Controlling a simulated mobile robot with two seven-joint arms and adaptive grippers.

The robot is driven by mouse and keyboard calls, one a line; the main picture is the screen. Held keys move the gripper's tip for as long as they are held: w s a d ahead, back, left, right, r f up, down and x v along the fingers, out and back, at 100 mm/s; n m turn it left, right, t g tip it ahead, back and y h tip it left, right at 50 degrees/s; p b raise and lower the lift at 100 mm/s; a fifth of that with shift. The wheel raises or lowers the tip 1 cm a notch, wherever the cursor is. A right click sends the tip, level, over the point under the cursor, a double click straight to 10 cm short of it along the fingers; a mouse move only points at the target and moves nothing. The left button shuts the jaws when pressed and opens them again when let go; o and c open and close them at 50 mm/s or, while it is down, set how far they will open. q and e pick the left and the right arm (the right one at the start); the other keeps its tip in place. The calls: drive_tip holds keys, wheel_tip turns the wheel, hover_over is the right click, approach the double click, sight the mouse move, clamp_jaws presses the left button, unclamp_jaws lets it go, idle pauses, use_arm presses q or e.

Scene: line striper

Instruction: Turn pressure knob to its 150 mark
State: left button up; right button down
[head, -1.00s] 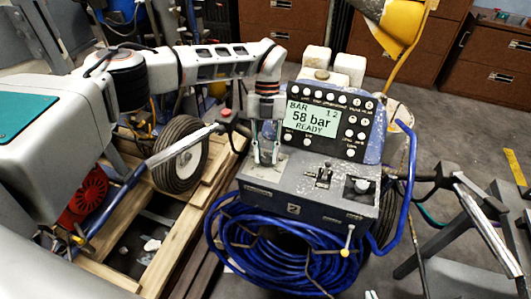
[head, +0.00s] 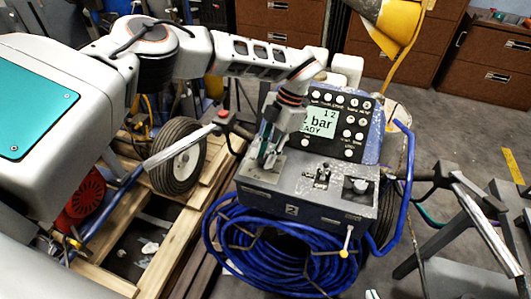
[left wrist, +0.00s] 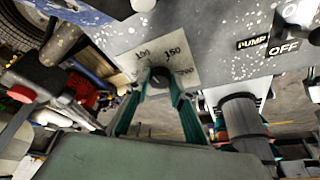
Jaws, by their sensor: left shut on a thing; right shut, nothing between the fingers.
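The pressure knob (left wrist: 159,76) is a small dark knob on a pale dial plate (left wrist: 150,50) marked 100, 150 and 200. It shows between the teal fingers of my left gripper (left wrist: 158,88) in the left wrist view. In the head view my left gripper (head: 267,158) reaches down onto the left of the machine's panel (head: 315,185) and is shut on the knob, mostly hiding it. I cannot make out a pointer on the knob. The display (head: 320,122) is partly covered by my arm; the end of a number, "bar" and part of "READY" show. My right gripper is not in view.
A blue hose coil (head: 285,250) hangs in front. Handlebars (head: 470,215) stick out at the right, and a wheel (head: 180,155) stands at the left.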

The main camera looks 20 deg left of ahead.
use_arm(q)
drive_tip(key=shift+s+r+m+t+y+p, duration=0.15)
drive_tip(key=shift+m+t+y+p, duration=0.2)
drive_tip(key=shift+m, duration=0.65)
drive_tip(key=m+t+p, duration=0.1)
drive_tip(key=m, duration=0.1)
drive_tip(key=shift+d+m+y, duration=0.1)
drive_tip(key=shift+m+y, duration=0.15)
drive_tip(key=shift+m, duration=0.15)
drive_tip(key=m+p, duration=0.2)
drive_tip(key=shift+s+m+t, duration=0.2)
drive_tip(key=shift+m+t, duration=0.1)
drive_tip(key=shift+t, duration=0.05)
drive_tip(key=shift+s+m+t+y+p, duration=0.15)
drive_tip(key=shift+m+t+p, duration=0.35)
drive_tip(key=shift+m, duration=0.45)
drive_tip(key=shift+w+m+t+y+p, duration=0.15)
drive_tip(key=shift+m+t+p, duration=0.15)
drive_tip(key=shift+m+p, duration=0.45)
drive_tip(key=shift+s+f+m, duration=0.1)
drive_tip(key=shift+f+m, duration=0.1)
drive_tip(key=shift+m, duration=0.1)
drive_tip(key=o, duration=1.1)
drive_tip(key=shift+o, duration=0.2)
drive_tip(key=shift+r, duration=0.1)
